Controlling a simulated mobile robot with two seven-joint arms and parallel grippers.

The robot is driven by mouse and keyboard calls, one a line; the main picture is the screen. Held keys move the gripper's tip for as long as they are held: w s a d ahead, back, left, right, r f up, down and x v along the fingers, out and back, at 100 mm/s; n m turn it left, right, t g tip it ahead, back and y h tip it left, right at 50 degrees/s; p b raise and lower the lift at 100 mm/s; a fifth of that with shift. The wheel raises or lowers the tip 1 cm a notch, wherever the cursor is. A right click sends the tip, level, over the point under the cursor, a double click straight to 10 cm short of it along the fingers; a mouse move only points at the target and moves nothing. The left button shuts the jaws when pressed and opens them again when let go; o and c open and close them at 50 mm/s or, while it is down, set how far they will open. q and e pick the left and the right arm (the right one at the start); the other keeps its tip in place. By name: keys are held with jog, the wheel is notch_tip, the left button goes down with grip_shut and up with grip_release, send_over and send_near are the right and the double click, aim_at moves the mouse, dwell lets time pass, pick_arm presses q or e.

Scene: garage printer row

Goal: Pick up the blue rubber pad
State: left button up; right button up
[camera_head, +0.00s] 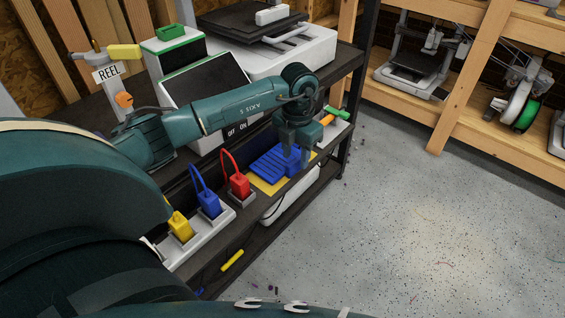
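The blue rubber pad (266,168) has a ribbed top and lies over a yellow patch (269,184) on the dark shelf. A raised blue block stands at its right end. My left gripper (294,154) reaches down from the arm above, with its fingers at this blue block. Part of the block shows between the fingers. I cannot tell whether the fingers touch it or have closed on it. My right gripper does not show.
An orange-and-green tool (335,113) lies to the right. A white printer (285,55) stands behind. The grey floor (430,220) at right is open.

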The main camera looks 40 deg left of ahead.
pick_arm(q)
jog(key=shift+f, duration=0.5)
jog(key=shift+c, duration=0.4)
grip_shut()
